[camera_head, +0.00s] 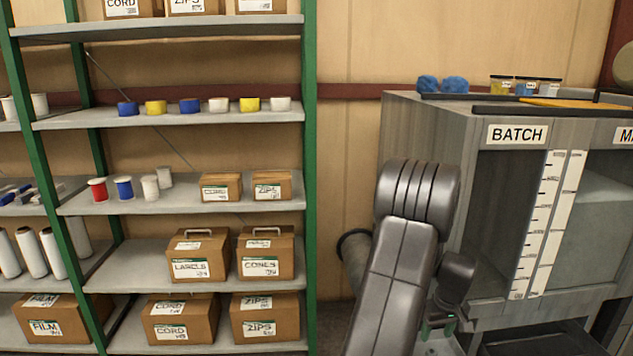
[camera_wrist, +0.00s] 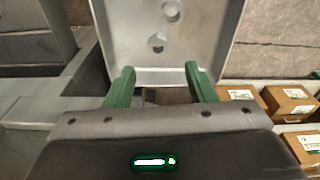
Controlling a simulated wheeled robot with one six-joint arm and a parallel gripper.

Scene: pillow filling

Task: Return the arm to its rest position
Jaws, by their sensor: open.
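My arm stands folded in the middle right of the head view, in front of the grey batch cabinet (camera_head: 435,110). My gripper (camera_head: 438,328) is low in that view, at the end of the arm, and mostly small and partly hidden. In the wrist view my gripper (camera_wrist: 160,75) shows two green fingers spread apart with nothing between them.
Cartons (camera_wrist: 290,100) also show at the right of the wrist view. Blue lumps (camera_head: 442,84) and small tubs (camera_head: 525,86) sit on the cabinet top. Bare wall shows between shelf and cabinet.

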